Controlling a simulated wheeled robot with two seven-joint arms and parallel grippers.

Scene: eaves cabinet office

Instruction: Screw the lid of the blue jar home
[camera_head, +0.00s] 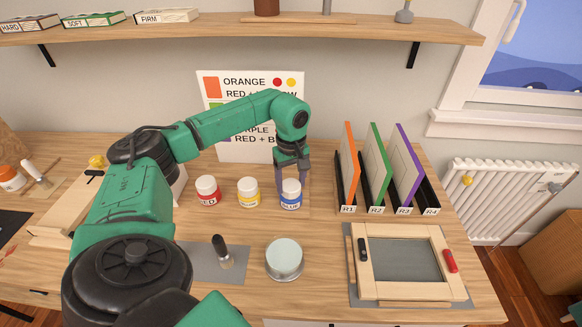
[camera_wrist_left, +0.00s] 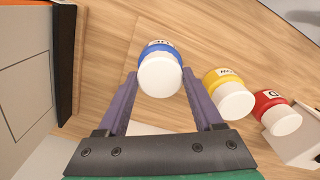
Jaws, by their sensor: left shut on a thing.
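The blue jar (camera_head: 291,201) stands upright on the desk, at the right end of a row of three jars. Its white lid (camera_wrist_left: 160,76) sits on top, and the blue body (camera_wrist_left: 147,51) shows behind it in the left wrist view. My left gripper (camera_head: 292,178) reaches down over the jar from above. In the left wrist view its two purple fingers (camera_wrist_left: 160,84) straddle the white lid, one on each side, and are shut on it. The fingers hide part of the lid in the head view. I cannot tell how tight the lid is. My right gripper is not in view.
The yellow jar (camera_head: 249,194) and red jar (camera_head: 207,192) stand lidded to the left. A rack with orange, green and purple panels (camera_head: 378,165) stands close on the right. A round pale tin (camera_head: 284,259) and a wooden frame (camera_head: 409,291) are in front.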

